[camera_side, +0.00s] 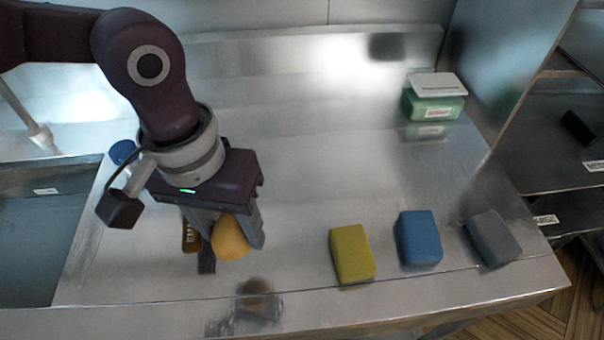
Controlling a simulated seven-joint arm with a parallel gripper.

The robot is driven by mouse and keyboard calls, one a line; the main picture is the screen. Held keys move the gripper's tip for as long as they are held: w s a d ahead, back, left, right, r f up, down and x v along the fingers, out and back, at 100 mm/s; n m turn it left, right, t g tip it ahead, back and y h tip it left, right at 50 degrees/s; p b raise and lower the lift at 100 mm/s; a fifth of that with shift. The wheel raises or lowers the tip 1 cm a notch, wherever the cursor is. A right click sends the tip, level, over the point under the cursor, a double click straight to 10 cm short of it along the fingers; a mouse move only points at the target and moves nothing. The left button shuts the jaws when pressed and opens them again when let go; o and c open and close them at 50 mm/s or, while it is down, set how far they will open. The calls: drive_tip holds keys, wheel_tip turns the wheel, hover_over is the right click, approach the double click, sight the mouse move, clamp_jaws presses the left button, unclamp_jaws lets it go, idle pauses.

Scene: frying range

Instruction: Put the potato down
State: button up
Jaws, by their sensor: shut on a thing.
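The potato (231,237) is a rounded yellow-orange lump in the side view, left of the middle. My gripper (232,245) points down and is shut on the potato, with fingers on both sides of it. The potato hangs low over the steel counter (310,200), and a dull reflection shows on the counter below and in front of it. I cannot tell the exact gap under it. Part of the potato's top is hidden by my gripper.
A yellow block (352,254), a blue block (418,238) and a grey block (493,238) stand to the right along the front edge. A green tub with a white lid (434,98) is at the back right. A brown labelled item (190,236) is just left of the potato.

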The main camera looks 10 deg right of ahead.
sight(249, 271)
wheel_tip(249, 271, down, 10)
idle(0.4)
drive_tip(key=shift+f, duration=0.1)
drive_tip(key=o, duration=1.4)
